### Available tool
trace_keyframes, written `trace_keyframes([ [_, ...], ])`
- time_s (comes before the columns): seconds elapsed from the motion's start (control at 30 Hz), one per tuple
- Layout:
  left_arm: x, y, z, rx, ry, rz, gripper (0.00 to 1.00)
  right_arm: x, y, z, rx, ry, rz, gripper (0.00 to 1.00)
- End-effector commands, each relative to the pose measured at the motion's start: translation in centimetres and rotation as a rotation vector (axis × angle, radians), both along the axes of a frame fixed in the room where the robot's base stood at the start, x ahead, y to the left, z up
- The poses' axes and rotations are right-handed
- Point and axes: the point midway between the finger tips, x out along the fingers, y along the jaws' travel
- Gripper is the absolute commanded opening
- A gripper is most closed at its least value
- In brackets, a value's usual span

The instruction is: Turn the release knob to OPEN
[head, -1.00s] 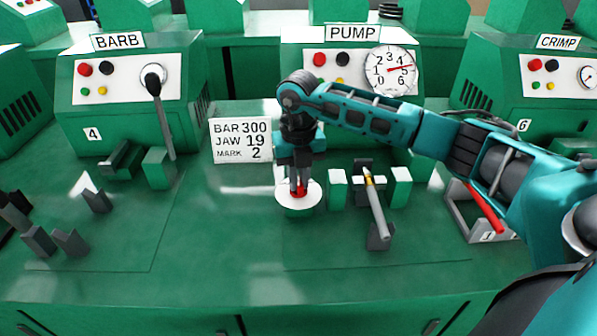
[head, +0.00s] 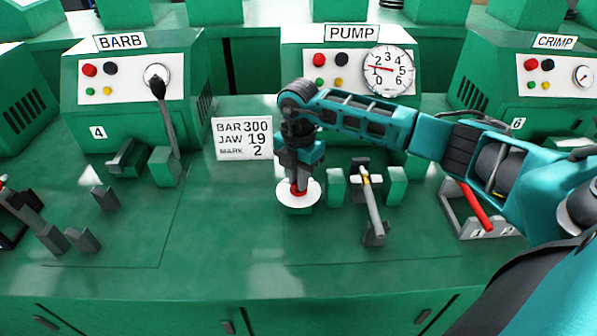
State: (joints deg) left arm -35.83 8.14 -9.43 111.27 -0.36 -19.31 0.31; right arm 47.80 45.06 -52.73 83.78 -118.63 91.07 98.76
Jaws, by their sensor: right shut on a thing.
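The red release knob (head: 299,192) stands on a white round plate (head: 311,198) in front of the PUMP station (head: 297,61). My right gripper (head: 298,184) points down and is shut on the knob, hiding most of it. Any OPEN marking on the plate is too small to read. My left gripper is not in view.
Right of the knob, a grey fitting (head: 371,200) lies between green blocks (head: 396,186). A rack with a red bar (head: 476,206) stands farther right, under my arm. A card (head: 242,139) reads BAR 300, JAW 19, MARK 2.

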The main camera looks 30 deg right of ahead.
Motion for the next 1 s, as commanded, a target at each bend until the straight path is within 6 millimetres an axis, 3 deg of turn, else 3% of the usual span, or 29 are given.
trace_keyframes([
  [0.3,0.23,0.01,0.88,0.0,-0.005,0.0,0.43,0.09,-0.06,0.17,0.0,-0.002,-0.114,0.0],
  [0.83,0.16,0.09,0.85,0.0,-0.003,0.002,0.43,0.1,-0.08,0.11,-0.001,-0.003,-0.135,0.0],
  [0.87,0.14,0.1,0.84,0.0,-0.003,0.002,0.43,0.1,-0.08,0.12,-0.001,-0.003,-0.134,0.18],
  [1.0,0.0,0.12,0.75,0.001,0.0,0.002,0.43,0.08,-0.05,0.09,0.0,-0.002,-0.133,0.31],
])
